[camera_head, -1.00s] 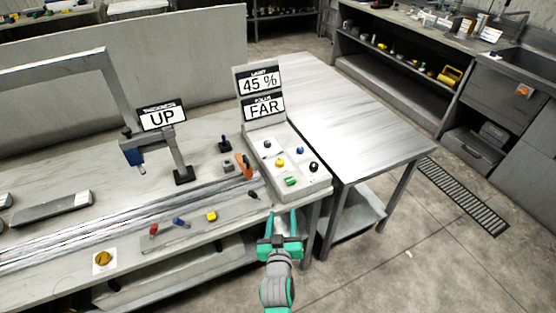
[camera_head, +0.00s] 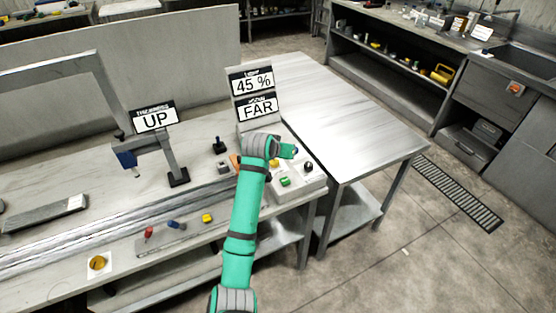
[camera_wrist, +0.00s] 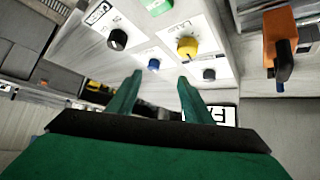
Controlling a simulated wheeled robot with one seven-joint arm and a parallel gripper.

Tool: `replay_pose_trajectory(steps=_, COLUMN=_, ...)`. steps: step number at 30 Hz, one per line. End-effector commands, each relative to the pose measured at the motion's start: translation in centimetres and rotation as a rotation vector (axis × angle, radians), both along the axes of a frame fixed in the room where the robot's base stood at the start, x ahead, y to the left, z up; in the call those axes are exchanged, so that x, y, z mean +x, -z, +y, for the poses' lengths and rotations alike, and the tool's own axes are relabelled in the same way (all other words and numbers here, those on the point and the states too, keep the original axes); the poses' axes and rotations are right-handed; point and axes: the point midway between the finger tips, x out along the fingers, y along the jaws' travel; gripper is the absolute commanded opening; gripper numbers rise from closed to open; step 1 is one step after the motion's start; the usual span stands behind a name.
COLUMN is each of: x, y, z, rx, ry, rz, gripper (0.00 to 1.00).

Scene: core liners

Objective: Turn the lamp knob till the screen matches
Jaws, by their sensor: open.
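The upper screen (camera_head: 252,82) reads "45 %" under a heading that looks like "LIGHT"; the lower screen (camera_head: 257,107) reads "FAR". The sloped control panel (camera_head: 313,184) below carries a yellow knob (camera_wrist: 188,46), a blue knob (camera_wrist: 153,65), a right-hand black knob (camera_head: 308,167), another black knob (camera_wrist: 209,74) and a green control (camera_head: 285,181). My arm hides the panel's left part in the head view.
An "UP" display (camera_head: 155,117) and a post stand left of the panel. An orange-handled lever (camera_wrist: 281,45) is beside the panel. A bare steel table (camera_head: 350,120) lies to the right. Small coloured controls line the bench front.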

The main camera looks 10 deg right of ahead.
Motion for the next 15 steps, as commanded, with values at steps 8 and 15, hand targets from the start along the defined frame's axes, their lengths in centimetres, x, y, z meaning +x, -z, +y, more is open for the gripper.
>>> replay_pose_trajectory(steps=8, x=-0.6, y=-2.9, z=3.4, rx=0.183, ry=0.035, rz=0.259, gripper=0.46)
replay_pose_trajectory(steps=15, x=-1.5, y=-4.0, z=4.6, rx=0.246, ry=0.039, rz=0.356, gripper=0.46)
